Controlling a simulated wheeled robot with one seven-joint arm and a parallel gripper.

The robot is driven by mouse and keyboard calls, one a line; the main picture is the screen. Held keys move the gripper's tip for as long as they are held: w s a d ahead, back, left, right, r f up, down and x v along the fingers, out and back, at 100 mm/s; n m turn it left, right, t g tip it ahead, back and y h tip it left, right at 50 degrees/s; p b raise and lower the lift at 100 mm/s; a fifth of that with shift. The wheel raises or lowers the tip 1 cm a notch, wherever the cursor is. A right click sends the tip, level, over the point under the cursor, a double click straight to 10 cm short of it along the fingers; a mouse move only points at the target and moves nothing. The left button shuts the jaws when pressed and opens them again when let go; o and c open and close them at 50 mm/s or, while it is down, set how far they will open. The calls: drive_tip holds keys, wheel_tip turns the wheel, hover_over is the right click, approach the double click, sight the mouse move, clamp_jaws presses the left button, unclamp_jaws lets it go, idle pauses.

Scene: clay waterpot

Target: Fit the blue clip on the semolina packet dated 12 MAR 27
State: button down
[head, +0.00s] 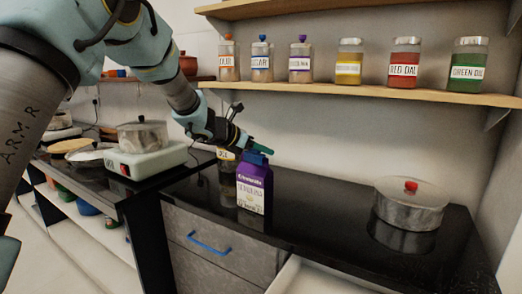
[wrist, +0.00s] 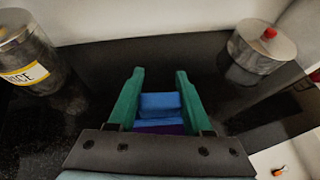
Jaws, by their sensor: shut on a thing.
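A purple packet (head: 254,190) with a white label stands upright on the black counter. Its date is too small to read. The blue clip (head: 256,159) is at the packet's top edge; it also shows in the wrist view (wrist: 160,104), with a strip of purple packet (wrist: 160,129) just below it. My gripper (head: 263,149) is at the top of the packet, its green fingers on either side of the clip, shut on it. I cannot tell how far the clip sits over the packet's top.
A jar (head: 227,158) stands behind the packet. A steel pot with a red knob (head: 411,206) stands to the right. An open drawer (head: 312,277) juts out in front. Labelled jars line the shelf (head: 365,93) above.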

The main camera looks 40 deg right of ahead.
drive_tip(key=shift+c, duration=1.2)
unclamp_jaws()
drive_tip(key=b+v, duration=0.2)
drive_tip(key=v, duration=0.8)
drive_tip(key=shift+a+r, duration=0.2)
drive_tip(key=shift+a, duration=0.15)
